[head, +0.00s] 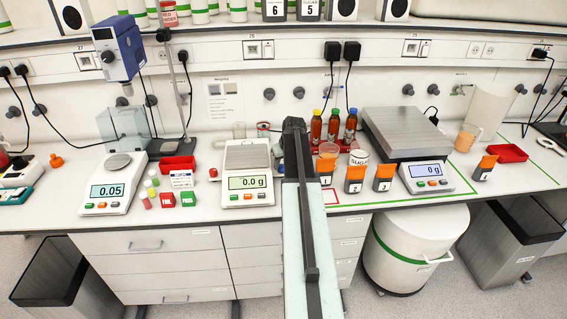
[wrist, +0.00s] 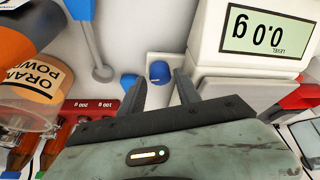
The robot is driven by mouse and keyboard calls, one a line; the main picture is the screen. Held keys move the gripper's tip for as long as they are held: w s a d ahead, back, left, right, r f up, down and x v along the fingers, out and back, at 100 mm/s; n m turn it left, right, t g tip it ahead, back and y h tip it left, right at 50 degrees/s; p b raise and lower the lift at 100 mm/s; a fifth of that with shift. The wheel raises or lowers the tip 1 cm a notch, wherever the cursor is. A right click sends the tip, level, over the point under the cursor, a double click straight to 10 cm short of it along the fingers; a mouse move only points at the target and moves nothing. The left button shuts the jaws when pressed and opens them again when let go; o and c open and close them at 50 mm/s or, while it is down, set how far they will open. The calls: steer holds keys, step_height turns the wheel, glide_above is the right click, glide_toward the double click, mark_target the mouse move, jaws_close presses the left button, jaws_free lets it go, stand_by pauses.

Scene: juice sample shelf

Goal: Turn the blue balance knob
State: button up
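The blue knob (wrist: 159,72) is a small round knob on a white base, close to the middle of the wrist view. My gripper (wrist: 160,80) is open, one finger on each side of the knob's place in the picture. I cannot tell whether either finger touches it. The balance (wrist: 210,50) with the 0.0 g display (wrist: 268,32) is right of the knob, upside down in this view. In the head view this balance (head: 247,198) stands left of my arm, and my arm hides the knob.
An orange powder jar (wrist: 35,85) and a red rack (wrist: 95,108) are left of my gripper in the wrist view. Amber bottles (head: 316,128) stand behind, with orange-lidded jars (head: 355,178) right of my arm. Another balance (head: 110,190) is at left, a large scale (head: 405,135) at right.

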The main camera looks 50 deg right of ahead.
steer(key=d+p+v, duration=0.1)
steer(key=p+v, duration=0.4)
steer(key=v, duration=0.1)
steer(key=shift+a+r, duration=0.25)
steer(key=shift+a, duration=0.3)
steer(key=shift+s, duration=0.15)
steer(key=b+x, duration=0.7)
steer(key=x, duration=0.1)
steer(key=shift+f+b, duration=0.1)
steer(key=shift+b, duration=0.2)
jaws_close()
